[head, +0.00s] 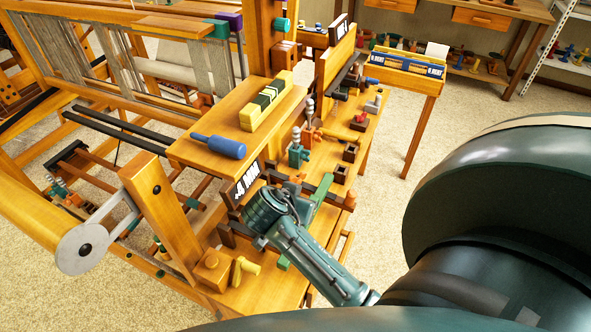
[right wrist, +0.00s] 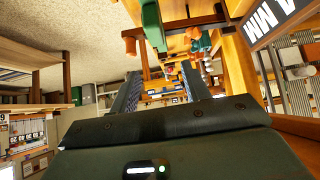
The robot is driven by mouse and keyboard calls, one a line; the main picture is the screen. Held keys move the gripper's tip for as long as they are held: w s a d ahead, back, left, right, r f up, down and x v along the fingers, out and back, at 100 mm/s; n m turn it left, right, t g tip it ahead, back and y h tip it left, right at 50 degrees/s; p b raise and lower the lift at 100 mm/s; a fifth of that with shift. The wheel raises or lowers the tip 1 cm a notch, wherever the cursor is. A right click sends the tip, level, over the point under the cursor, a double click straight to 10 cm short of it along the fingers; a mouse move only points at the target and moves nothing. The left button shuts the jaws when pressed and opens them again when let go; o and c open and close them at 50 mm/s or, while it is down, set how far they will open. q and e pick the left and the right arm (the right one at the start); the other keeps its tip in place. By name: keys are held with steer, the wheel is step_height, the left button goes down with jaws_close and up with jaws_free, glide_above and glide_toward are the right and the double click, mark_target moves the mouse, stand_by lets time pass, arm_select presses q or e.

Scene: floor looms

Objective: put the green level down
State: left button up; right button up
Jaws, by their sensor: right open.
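A green bar, which looks like the green level (head: 322,188), lies on the narrow bench beside the loom, partly covered by my right arm. A smaller green end (head: 283,263) shows below the arm; I cannot tell if it is the same piece. In the right wrist view a green piece (right wrist: 152,24) hangs in at the top, beyond and above the fingers. My right gripper (right wrist: 158,78) is open, its two dark fingers apart with nothing seen between them. In the head view its fingers are hidden behind the wrist. My left gripper is not in view.
A sign reading MM (head: 248,183) stands close to my right wrist. A blue cylinder (head: 213,145) and a yellow-black block (head: 266,101) lie on the loom's shelf. Several small tools and blocks crowd the bench (head: 322,228). A blue box (head: 405,67) is on the far stand.

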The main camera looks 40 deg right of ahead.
steer(key=a+f+n+y, duration=0.1)
steer(key=n, duration=0.1)
steer(key=s+a+f+n+t+y, duration=0.1)
steer(key=a+f+n, duration=0.1)
steer(key=a+f+n+t+y, duration=0.1)
steer(key=f+n, duration=0.1)
steer(key=shift+s+a+f+y, duration=0.2)
steer(key=shift+s+a+y, duration=0.1)
steer(key=shift+s+a, duration=0.1)
steer(key=a+n, duration=0.1)
steer(key=s+a+f+n+t+y, duration=0.1)
steer(key=a+f+n+y, duration=0.1)
steer(key=shift+s, duration=0.35)
steer(key=s+a+n+t+y, duration=0.3)
steer(key=s+a+n+y, duration=0.2)
steer(key=s+a+n, duration=0.1)
steer(key=shift+s+a+r+y, duration=0.35)
steer(key=shift+s+a+y, duration=0.1)
steer(key=shift+a, duration=0.45)
steer(key=shift+d+t, duration=0.1)
steer(key=shift+t, duration=0.2)
